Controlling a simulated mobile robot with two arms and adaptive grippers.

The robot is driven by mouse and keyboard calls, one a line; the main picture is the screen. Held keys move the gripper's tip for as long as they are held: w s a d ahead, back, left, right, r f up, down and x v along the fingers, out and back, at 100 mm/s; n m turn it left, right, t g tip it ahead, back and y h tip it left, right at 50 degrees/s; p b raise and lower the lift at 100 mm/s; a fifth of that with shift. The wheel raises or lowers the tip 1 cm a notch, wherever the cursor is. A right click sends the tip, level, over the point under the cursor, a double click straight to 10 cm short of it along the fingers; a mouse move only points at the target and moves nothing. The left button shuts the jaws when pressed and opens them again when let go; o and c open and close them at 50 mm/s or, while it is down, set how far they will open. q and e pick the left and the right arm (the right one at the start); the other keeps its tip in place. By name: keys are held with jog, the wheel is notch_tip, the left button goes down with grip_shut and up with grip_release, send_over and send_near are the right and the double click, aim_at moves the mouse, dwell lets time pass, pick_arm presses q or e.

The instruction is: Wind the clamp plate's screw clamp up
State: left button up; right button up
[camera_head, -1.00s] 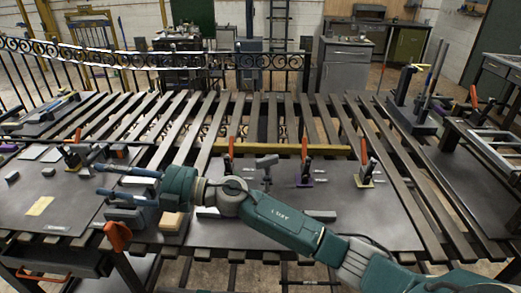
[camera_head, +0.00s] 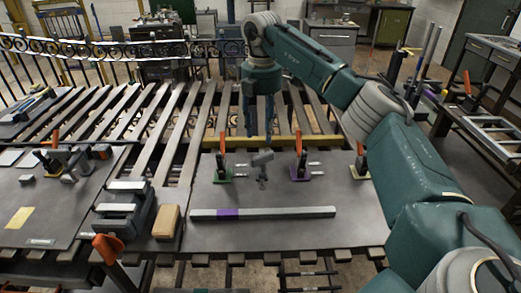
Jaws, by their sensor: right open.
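The clamp plate (camera_head: 290,240) is a dark flat sheet on the slatted bench, in the middle of the view. The screw clamp (camera_head: 262,161), a grey post with a short crossbar on top, stands upright near the plate's back edge. My right gripper (camera_head: 257,132) points down just behind and above the screw clamp in the picture, fingers apart and empty. I cannot tell whether it touches the crossbar. My left gripper is out of view.
Red-handled toggle clamps with green (camera_head: 222,168) and purple (camera_head: 299,165) bases flank the screw clamp. A long bar (camera_head: 280,213) with a purple section lies in front. A grey stepped block (camera_head: 125,208) and a tan block (camera_head: 166,222) stand to the left.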

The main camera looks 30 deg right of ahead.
aim_at(262, 154)
notch_tip(262, 154, down, 7)
jog(key=shift+f+p, duration=0.15)
jog(key=shift+p, duration=0.8)
jog(key=shift+f, duration=0.65)
grip_shut()
